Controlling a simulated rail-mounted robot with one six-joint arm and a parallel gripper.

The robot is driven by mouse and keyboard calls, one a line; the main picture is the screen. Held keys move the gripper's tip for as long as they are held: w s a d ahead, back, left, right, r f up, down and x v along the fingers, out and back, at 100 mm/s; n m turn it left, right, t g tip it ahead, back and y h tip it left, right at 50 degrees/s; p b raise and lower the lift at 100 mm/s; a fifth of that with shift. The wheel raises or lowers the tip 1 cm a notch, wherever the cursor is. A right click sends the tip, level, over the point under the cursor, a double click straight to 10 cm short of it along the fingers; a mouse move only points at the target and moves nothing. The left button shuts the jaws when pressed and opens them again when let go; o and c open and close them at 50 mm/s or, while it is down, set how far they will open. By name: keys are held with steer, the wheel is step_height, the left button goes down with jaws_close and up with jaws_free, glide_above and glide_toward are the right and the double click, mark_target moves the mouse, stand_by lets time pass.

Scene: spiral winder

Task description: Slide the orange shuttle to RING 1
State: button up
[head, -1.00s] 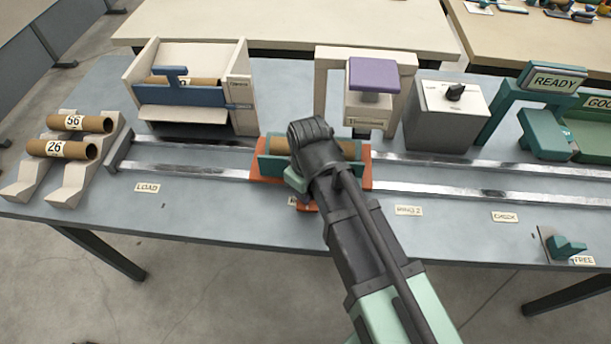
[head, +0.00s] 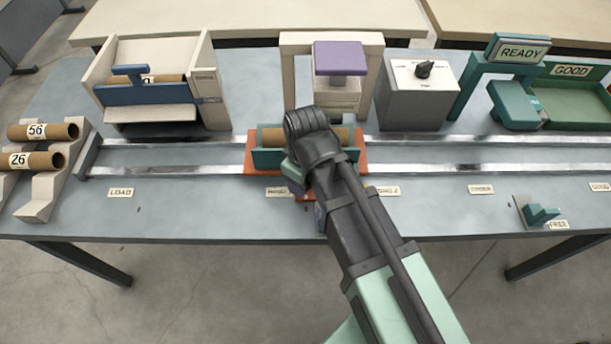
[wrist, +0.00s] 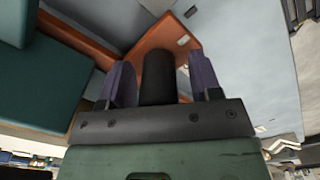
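The orange shuttle (head: 252,155) sits on the rails, carrying a green cradle (head: 268,157) with a brown tube (head: 345,134). Its middle is a little right of the RING 1 label (head: 279,191), which is partly covered, and left of the RING 2 label (head: 388,190). My gripper is at the shuttle's front; my arm hides part of it in the head view. In the wrist view, the purple fingers of my gripper (wrist: 163,88) stand apart around a dark upright post (wrist: 158,78) beside the orange shuttle part (wrist: 165,38). The post is close to the left finger, with a gap to the right one.
The rails (head: 440,168) run clear on both sides of the shuttle. A frame with a purple block (head: 340,58) and a grey knob box (head: 418,95) stand behind. A rack with tubes marked 56 and 26 (head: 42,200) is at left. A green lever (head: 541,213) is at front right.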

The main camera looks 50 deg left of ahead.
step_height(320, 180, up, 11)
steer(key=p, duration=1.1)
steer(key=shift+f, duration=0.15)
steer(key=shift+m, duration=0.5)
steer(key=w+d+m, duration=0.6)
steer(key=w+d, duration=0.2)
steer(key=d, duration=0.3)
steer(key=w+d+m, duration=0.6)
steer(key=w+d, duration=0.2)
steer(key=d, duration=0.3)
steer(key=w+d+m, duration=0.2)
steer(key=d+m, duration=0.1)
steer(key=d, duration=1)
steer(key=w+d+m, duration=0.3)
steer(key=d+m, duration=0.1)
steer(key=d, duration=0.9)
steer(key=shift+w, duration=0.25)
